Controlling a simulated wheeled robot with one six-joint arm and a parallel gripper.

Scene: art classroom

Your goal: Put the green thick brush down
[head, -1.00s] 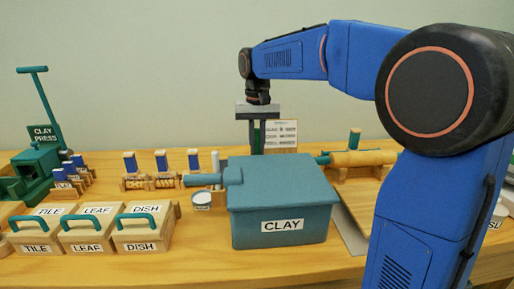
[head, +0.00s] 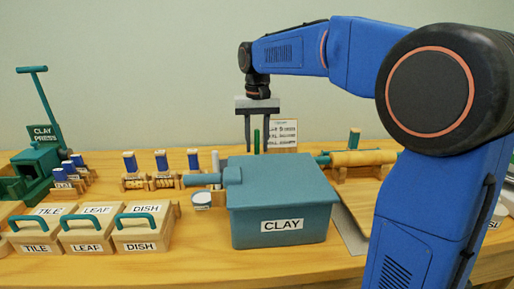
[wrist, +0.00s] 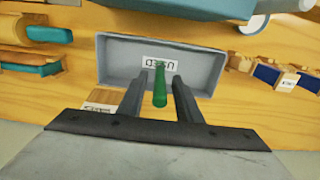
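The green thick brush (head: 256,141) stands about upright between the two fingers of my gripper (head: 257,149), behind the clay box in the head view. In the wrist view the brush (wrist: 160,88) shows between the fingers of my gripper (wrist: 158,76), with a gap on both sides. My gripper is open and does not grip the brush. Below is a grey tray (wrist: 112,68) with a label reading "USED", upside down in that view. The brush's lower end appears to be over or in this tray; I cannot tell whether it touches the floor.
The teal clay box (head: 280,190) stands in front of my gripper and hides the tray in the head view. Stamps stand to the left, a rolling pin (head: 362,158) to the right, and a small sign (head: 284,133) behind. Lidded boxes (head: 145,235) fill the front left.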

